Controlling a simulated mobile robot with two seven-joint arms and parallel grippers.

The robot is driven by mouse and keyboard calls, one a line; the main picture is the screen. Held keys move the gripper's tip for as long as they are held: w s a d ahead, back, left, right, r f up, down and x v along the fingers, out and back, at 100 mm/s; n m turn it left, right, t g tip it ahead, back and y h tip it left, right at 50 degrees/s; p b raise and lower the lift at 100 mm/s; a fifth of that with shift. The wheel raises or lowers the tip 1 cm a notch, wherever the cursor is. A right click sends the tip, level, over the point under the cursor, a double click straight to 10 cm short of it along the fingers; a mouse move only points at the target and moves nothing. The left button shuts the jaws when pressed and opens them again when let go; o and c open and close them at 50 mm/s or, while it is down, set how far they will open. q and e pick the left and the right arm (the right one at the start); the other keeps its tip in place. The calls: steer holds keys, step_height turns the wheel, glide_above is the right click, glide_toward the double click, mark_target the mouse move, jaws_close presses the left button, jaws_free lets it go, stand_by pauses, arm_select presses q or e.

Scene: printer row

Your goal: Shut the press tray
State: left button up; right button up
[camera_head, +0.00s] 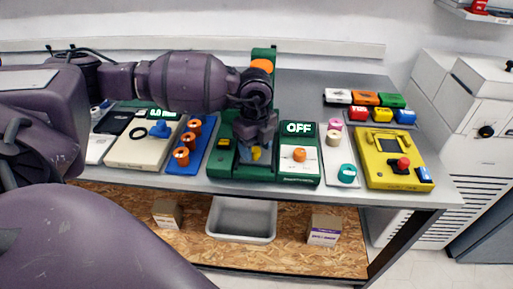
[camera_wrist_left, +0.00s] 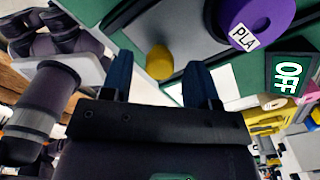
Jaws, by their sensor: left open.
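The green press-like machine (camera_head: 270,180) stands mid-table with an OFF display (camera_head: 299,128) at its right; the display also shows in the left wrist view (camera_wrist_left: 288,75). A yellow knob (camera_head: 256,153) sits low at its front middle, on what looks like the tray front; it also shows in the left wrist view (camera_wrist_left: 159,62). My left gripper (camera_head: 258,145) is over the machine front with the knob close ahead, between the finger lines. The fingers (camera_wrist_left: 160,72) are apart, with nothing between them. My arm hides much of the machine, so the tray's position is unclear.
A purple round part labelled PLA (camera_wrist_left: 252,18) is beyond the fingers. A blue panel with orange knobs (camera_head: 190,165) stands left of the machine. A white panel with a teal knob (camera_head: 347,172) and a yellow box (camera_head: 385,175) stand right. A grey bin (camera_head: 240,237) is below.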

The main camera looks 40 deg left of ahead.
arm_select(q)
steer(key=shift+f, duration=0.3)
arm_select(e)
steer(key=shift+s+f, duration=0.1)
steer(key=shift+s, duration=0.05)
arm_select(q)
steer(key=shift+c, duration=0.3)
jaws_close()
steer(key=shift+w+a, duration=0.45)
steer(key=shift+w, duration=0.3)
steer(key=shift+w+a, duration=0.45)
steer(key=shift+w, duration=0.25)
arm_select(e)
steer(key=shift+s+f, duration=0.15)
arm_select(q)
steer(key=shift+o, duration=0.3)
jaws_free()
